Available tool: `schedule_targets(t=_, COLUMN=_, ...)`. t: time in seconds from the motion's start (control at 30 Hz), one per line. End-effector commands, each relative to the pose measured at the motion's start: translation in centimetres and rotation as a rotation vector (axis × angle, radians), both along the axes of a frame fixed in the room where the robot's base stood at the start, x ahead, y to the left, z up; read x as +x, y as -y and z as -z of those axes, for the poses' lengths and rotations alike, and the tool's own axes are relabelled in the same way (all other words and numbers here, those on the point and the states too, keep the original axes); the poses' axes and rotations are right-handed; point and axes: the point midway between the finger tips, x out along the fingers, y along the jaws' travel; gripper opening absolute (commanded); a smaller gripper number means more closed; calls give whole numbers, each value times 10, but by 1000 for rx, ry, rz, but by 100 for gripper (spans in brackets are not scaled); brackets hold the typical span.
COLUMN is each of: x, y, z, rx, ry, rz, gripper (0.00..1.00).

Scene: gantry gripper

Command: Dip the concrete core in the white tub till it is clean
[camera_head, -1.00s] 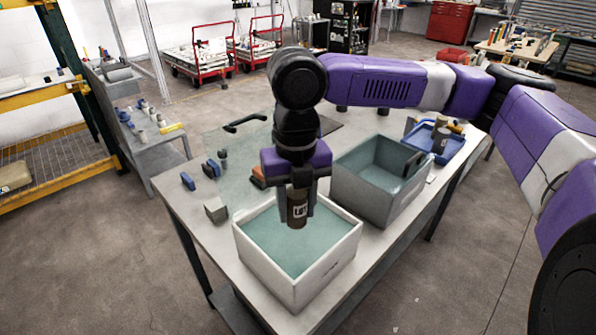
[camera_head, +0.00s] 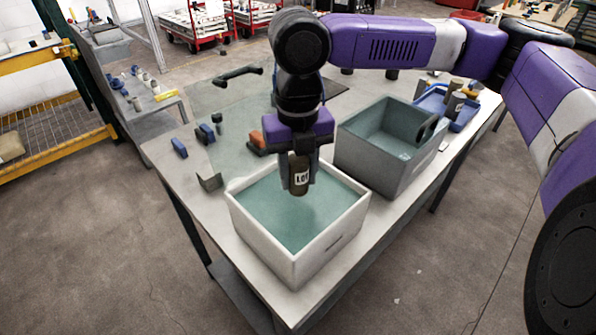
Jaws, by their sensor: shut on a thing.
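The concrete core (camera_head: 299,181) is a dark brown-grey cylinder with a white printed label. It stands upright between the fingers of my gripper (camera_head: 299,172), which is shut on it. The fingers hide its sides. The white tub (camera_head: 262,242) stands on the near part of the bench, full of blue-green liquid. My gripper points down over the back half of the tub, with the core's lower end in front of the liquid. I cannot tell whether that end touches the liquid.
A grey tub (camera_head: 371,167) with liquid and a dark handle stands right behind the white tub. A blue tray (camera_head: 468,114) with brown cylinders lies beyond it. A grey block (camera_head: 209,180), blue items (camera_head: 180,148) and an orange-and-dark item (camera_head: 256,141) lie left on the bench (camera_head: 185,187).

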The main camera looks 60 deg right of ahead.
Motion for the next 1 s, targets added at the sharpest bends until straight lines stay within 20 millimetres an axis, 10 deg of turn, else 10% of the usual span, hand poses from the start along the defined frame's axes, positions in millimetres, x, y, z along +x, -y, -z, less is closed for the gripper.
schedule_targets(t=1.0, x=0, y=0, z=95, rx=1, ry=0, rz=0, gripper=0)
